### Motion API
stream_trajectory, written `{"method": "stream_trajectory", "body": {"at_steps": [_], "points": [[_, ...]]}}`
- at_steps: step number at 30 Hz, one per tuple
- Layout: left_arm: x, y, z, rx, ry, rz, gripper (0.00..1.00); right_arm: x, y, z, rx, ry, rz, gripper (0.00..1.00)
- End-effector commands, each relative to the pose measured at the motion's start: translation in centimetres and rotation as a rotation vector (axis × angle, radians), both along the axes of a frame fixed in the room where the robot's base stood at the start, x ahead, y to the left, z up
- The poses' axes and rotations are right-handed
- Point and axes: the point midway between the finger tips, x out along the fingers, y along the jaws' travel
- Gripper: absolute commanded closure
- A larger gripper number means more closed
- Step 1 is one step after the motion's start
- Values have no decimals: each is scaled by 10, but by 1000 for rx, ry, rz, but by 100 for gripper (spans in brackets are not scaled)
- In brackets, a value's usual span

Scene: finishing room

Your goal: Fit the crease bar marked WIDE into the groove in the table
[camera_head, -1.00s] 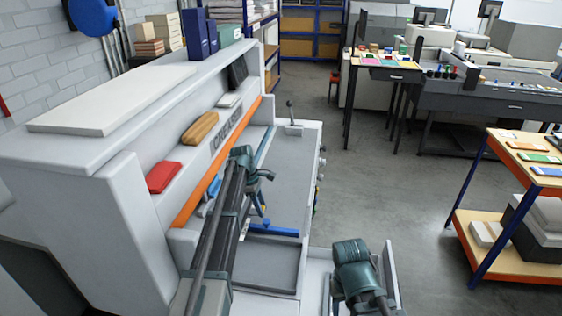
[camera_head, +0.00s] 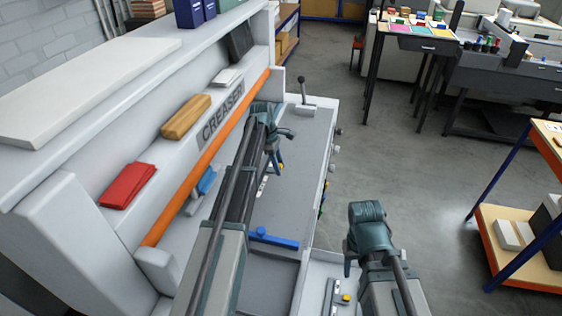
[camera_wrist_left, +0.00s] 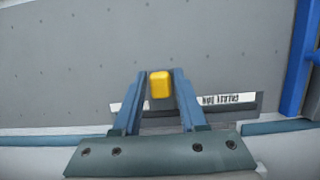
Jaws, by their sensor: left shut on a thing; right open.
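My left gripper (camera_head: 277,160) is shut on the yellow knob (camera_wrist_left: 159,84) of a slim metal crease bar. The bar (camera_wrist_left: 252,106) shows on both sides of the fingers in the left wrist view, just over or on the grey table; I cannot tell whether they touch. Its white label (camera_wrist_left: 222,99) has dark lettering too small to read, partly hidden by a finger. The grey creaser table (camera_head: 292,200) lies under this gripper. A teal strip (camera_wrist_left: 280,127) runs along the table's side; I cannot make out the groove clearly. My right gripper (camera_head: 352,268) is open and empty.
A blue fence (camera_head: 273,238) crosses the table nearer to me. Another bar with a yellow knob (camera_head: 346,298) lies in the side tray below my right gripper. The creaser's body, with an orange rail (camera_head: 205,160), stands at left. A shelf rack (camera_head: 515,260) stands at right.

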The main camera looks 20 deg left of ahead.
Motion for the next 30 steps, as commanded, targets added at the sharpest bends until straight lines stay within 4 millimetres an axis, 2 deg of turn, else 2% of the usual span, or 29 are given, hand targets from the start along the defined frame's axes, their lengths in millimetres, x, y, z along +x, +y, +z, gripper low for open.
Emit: {"method": "stream_trajectory", "body": {"at_steps": [8,30], "points": [[0,12,-4,0,0,1,100,0,0,-4,0,0,0,50],[-4,80,-21,0,1,2,100,0,0,-21,0,0,-1,50]]}}
